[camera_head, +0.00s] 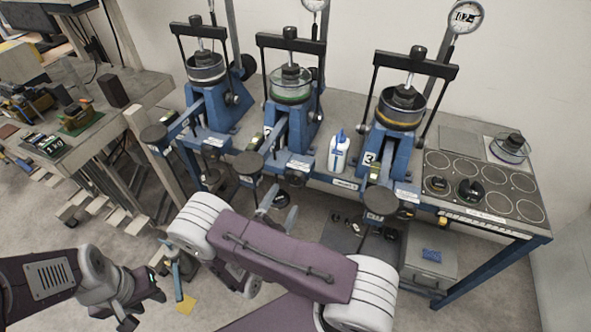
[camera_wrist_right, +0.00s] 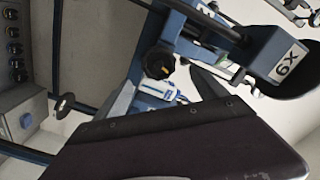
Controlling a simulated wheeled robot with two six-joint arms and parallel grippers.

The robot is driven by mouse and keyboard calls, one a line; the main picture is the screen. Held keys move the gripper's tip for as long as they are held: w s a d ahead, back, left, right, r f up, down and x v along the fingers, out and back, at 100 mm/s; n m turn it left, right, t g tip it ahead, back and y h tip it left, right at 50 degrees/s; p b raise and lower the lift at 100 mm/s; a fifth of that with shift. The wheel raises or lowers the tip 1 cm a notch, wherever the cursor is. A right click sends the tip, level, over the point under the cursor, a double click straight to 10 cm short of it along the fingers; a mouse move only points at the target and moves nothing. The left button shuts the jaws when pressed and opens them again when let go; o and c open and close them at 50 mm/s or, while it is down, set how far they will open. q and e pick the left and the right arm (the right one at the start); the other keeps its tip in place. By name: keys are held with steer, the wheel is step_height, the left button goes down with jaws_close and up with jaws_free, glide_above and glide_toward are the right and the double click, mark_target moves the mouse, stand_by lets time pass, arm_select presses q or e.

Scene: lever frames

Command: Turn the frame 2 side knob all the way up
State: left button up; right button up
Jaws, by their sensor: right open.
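Frame 2 appears to be the middle blue lever frame (camera_head: 292,125) in the head view, with a round glass-and-black load on top. Its side knob is too small to pick out there. In the right wrist view a black lobed knob (camera_wrist_right: 158,62) sits on the side of a blue frame; I cannot tell which frame this is. My right gripper (camera_head: 279,208) is open, in front of and below the middle frame, its grey fingers apart and empty. My left gripper (camera_head: 145,290) is low at the left, away from the frames; its jaws are unclear.
Another blue frame stands to the left (camera_head: 215,108), and one marked 3 to the right (camera_head: 395,145). Round grey pads stick out in front. A white bottle (camera_head: 338,152) stands between the middle and right frames. A plate with round spots (camera_head: 480,185) lies at the right.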

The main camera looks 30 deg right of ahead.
mark_target(294, 183)
steer(key=x, duration=0.3)
steer(key=b+x, duration=0.1)
steer(key=x, duration=0.2)
steer(key=b+x, duration=0.1)
steer(key=x, duration=0.2)
steer(key=shift+w+d+f, duration=0.15)
steer(key=shift+d+f, duration=0.05)
steer(key=shift+f, duration=0.05)
steer(key=shift+w+d, duration=0.1)
steer(key=shift+w, duration=0.05)
steer(key=shift+c, duration=1.2)
steer(key=c, duration=1.5)
steer(key=shift+d, duration=0.1)
jaws_close()
